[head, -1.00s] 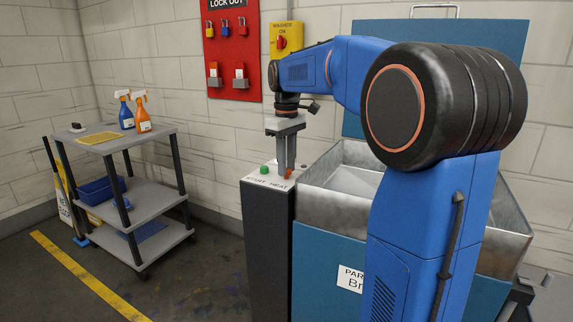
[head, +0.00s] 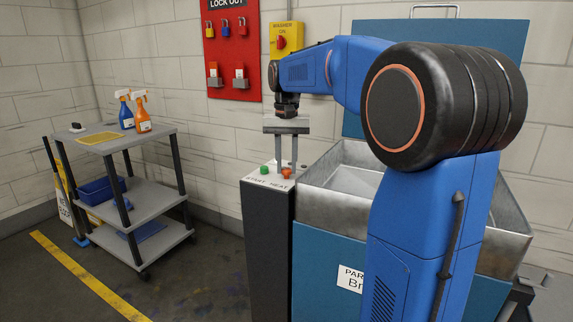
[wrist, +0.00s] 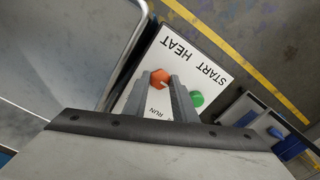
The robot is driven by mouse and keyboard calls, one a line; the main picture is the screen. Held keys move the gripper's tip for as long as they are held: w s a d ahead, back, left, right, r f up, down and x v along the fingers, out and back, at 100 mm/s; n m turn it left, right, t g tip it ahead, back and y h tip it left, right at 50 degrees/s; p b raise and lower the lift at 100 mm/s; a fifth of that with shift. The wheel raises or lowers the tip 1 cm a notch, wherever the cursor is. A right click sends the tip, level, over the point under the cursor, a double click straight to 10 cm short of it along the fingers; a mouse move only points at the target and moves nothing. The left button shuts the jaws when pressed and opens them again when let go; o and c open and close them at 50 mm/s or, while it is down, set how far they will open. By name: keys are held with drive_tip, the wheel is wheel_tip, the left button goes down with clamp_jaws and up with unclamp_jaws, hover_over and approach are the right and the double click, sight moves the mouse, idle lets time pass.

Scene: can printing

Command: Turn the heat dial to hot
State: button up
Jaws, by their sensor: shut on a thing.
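The heat dial (head: 287,173) is a small orange-red knob on the white top of a dark control post (head: 267,230), above the word HEAT. It also shows in the wrist view (wrist: 159,78), beside the tips of my fingers. My gripper (head: 286,168) points down over the post, with its two fingers apart by about the dial's width. It is shut on the heat dial, though the fingers partly hide the contact. The dial's exact setting cannot be read. The word RUN (wrist: 154,113) shows on the panel near my fingers.
A green START button (head: 265,169) sits close to the left of the dial. An open metal washer basin (head: 320,197) stands right of the post. A grey cart (head: 150,130) with spray bottles is at the left. Open floor lies between the cart and post.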

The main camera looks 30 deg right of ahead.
sight(287, 169)
drive_tip(key=m, duration=0.5)
drive_tip(key=shift+m, duration=0.3)
idle(0.4)
drive_tip(key=o, duration=1)
drive_tip(key=shift+o, duration=0.2)
drive_tip(key=shift+r, duration=0.15)
wheel_tip(287, 169, up, 17)
